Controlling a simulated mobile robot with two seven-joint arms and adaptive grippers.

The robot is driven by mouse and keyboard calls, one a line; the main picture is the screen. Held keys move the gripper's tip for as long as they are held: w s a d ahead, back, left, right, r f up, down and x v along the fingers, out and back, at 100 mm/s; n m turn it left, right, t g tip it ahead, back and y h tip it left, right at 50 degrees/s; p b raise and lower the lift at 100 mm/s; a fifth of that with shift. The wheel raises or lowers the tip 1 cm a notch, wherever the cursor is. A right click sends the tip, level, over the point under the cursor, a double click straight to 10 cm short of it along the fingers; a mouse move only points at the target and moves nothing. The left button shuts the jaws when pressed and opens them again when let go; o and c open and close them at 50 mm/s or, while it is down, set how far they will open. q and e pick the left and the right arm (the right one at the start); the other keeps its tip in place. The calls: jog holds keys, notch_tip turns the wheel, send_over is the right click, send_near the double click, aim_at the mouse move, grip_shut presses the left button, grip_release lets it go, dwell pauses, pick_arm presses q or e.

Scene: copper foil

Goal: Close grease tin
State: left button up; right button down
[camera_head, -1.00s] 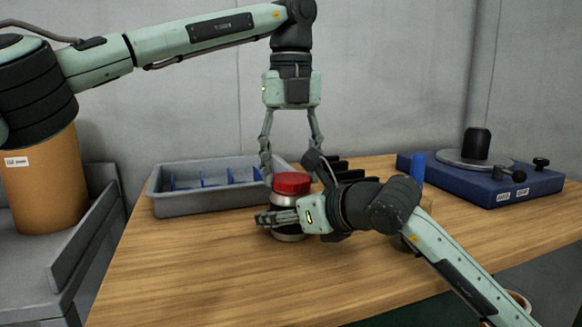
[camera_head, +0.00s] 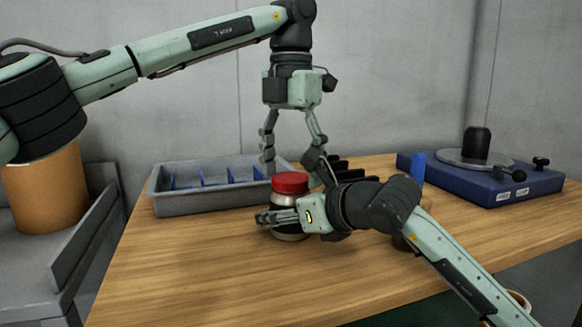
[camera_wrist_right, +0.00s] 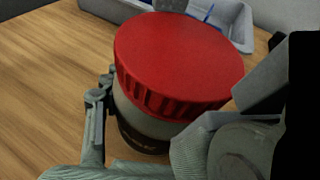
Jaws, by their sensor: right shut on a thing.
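The grease tin (camera_head: 291,229) stands upright on the wooden table, with a red lid (camera_head: 290,183) on top. The lid also shows from above in the right wrist view (camera_wrist_right: 178,58), sitting on the tin's pale body (camera_wrist_right: 150,122). My right gripper (camera_head: 275,217) is shut around the tin's body, below the lid. My left gripper (camera_head: 291,160) points down from above, its two fingers spread open on either side, above the lid. It looks empty, and I cannot tell if a fingertip touches the lid.
A grey divided tray (camera_head: 200,209) with blue dividers lies behind and left of the tin. A dark rack (camera_head: 352,168) is behind on the right. A blue device with a turntable (camera_head: 520,190) stands at the right. The table's front left is clear.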

pick_arm(q)
jog(key=shift+r, duration=0.1)
jog(key=shift+r, duration=2.2)
jog(key=shift+c, duration=0.2)
jog(key=r+n, duration=0.1)
jog(key=n, duration=0.3)
jog(key=shift+d+r, duration=0.1)
jog(key=shift+r, duration=0.3)
jog(key=r+n, duration=0.1)
jog(key=n, duration=0.2)
jog(key=shift+r, duration=0.35)
jog(key=shift+f, duration=0.1)
jog(key=shift+f, duration=3.95)
